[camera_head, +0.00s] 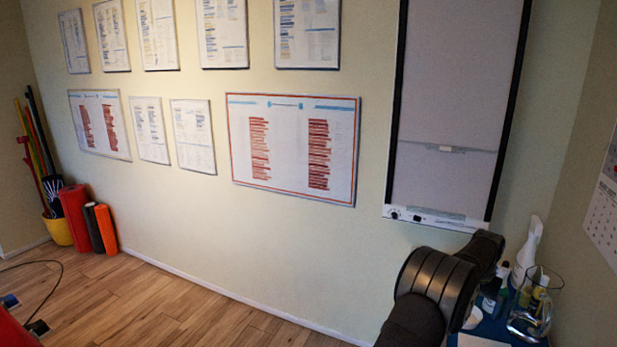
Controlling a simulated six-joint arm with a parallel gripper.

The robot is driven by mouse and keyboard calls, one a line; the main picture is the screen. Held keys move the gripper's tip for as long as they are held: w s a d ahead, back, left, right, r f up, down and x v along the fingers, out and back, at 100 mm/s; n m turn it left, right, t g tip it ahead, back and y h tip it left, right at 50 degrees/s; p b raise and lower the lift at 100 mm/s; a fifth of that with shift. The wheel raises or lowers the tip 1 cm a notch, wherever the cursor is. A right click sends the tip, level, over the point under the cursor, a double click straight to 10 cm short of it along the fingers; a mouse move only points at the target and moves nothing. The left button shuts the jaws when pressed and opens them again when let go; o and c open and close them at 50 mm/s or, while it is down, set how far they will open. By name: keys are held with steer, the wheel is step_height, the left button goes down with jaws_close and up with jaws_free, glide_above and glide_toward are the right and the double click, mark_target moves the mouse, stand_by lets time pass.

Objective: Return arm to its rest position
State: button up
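My dark arm rises from the bottom edge at the right of the head view, with a thick rounded joint in front of the wall. Its links bend toward the right, close to a small blue table (497,328). My gripper does not show, so whether it is open or holding anything is hidden.
On the blue table stand a glass jug (535,303), a white spray bottle (526,255) and small bottles. A light panel (440,120) and posters (292,147) hang on the wall. Foam rollers (75,218) and a yellow bucket (58,230) stand far left. The wooden floor (170,300) is mostly clear.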

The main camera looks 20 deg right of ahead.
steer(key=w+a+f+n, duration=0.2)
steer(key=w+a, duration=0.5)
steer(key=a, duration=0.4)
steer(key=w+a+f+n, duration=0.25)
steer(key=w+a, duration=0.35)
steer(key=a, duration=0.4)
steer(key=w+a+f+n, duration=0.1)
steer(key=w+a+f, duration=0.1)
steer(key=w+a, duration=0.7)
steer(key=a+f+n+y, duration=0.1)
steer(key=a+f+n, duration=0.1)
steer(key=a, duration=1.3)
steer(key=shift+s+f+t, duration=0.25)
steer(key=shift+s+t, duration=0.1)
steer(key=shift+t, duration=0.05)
